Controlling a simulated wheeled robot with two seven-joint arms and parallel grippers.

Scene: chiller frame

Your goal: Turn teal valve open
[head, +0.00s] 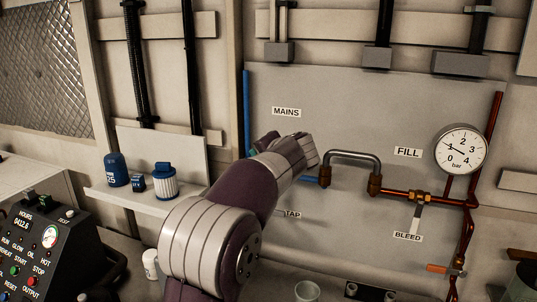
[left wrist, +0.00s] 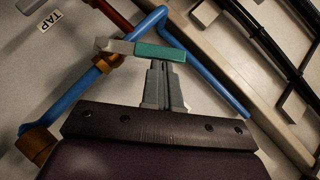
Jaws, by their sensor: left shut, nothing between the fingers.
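The teal valve lever (left wrist: 160,52) shows in the left wrist view as a flat handle with a teal grip and a bare grey end. Its grey end sits by a copper-coloured fitting (left wrist: 107,62) on the blue pipe (left wrist: 75,95). My left gripper (left wrist: 163,68) is shut and empty, its fingertips right at the teal grip; I cannot tell whether they touch. In the head view my left arm reaches to the wall panel below the MAINS label (head: 286,112) and hides most of the valve.
A copper pipe run with a pressure gauge (head: 460,149) and a grey U-shaped hose (head: 352,156) is to the right of my arm. A shelf (head: 110,195) with blue and white containers is at left. A control box (head: 38,250) stands at lower left.

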